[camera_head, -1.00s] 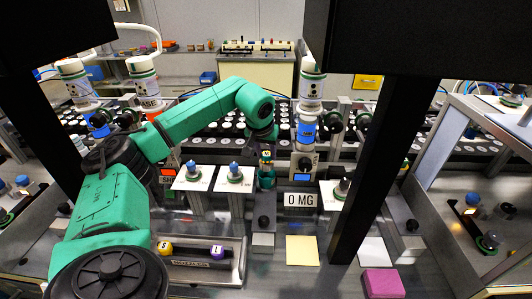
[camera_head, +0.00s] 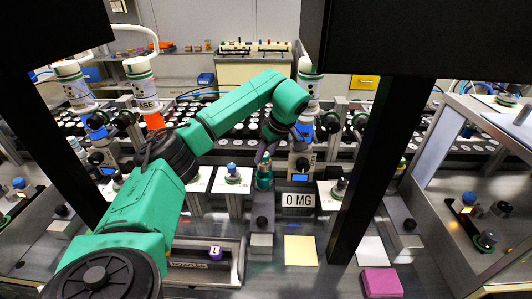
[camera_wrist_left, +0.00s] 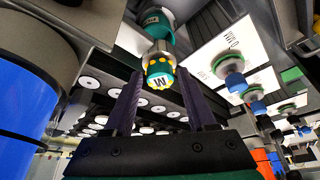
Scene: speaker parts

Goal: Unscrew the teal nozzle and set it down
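In the head view this small teal assembly (camera_head: 264,176) stands left of the 0 MG sign. My left gripper (camera_wrist_left: 160,98) is open, and the nozzle shows between and beyond its two dark fingers. I see no contact. In the head view the left gripper (camera_head: 269,148) is just above the assembly, its fingers small and partly hidden. My right gripper is not in view.
A tray marked NOZZLES (camera_head: 238,262) holds a purple L nozzle (camera_head: 216,252); my left arm covers its left part. White plates with blue-topped parts (camera_head: 232,178) stand left of the assembly. The 0 MG sign (camera_head: 298,200), a yellow note (camera_head: 300,250) and a pink block (camera_head: 382,282) lie right.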

